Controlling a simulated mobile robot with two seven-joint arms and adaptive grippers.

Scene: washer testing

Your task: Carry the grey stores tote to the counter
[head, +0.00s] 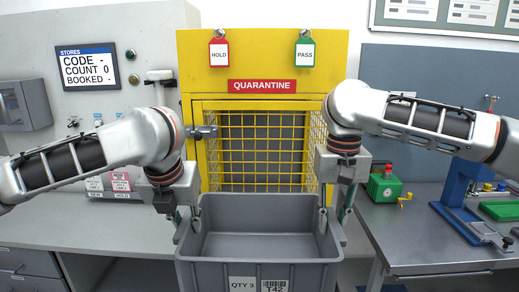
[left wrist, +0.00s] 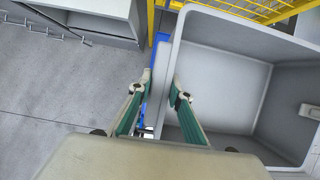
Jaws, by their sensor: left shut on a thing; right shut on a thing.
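The grey stores tote (head: 210,275) is in front of me at the bottom centre of the head view, level and empty inside, with a QTY 3 label and a T42 barcode on its near wall. My left gripper (head: 178,218) is shut on its left side wall. In the left wrist view the fingers of that gripper (left wrist: 159,92) straddle the wall of the tote (left wrist: 228,70). My right gripper (head: 335,222) is shut on its right side wall. The counter (head: 60,225) with the STORES screen (head: 87,66) above it is at the left.
A yellow QUARANTINE cage (head: 262,150) stands straight ahead behind the tote. A metal bench (head: 400,225) at the right holds a green box (head: 384,188) and a blue press (head: 455,195). Small label cards stand on the left counter's right end. A blue part shows beneath the tote's left edge.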

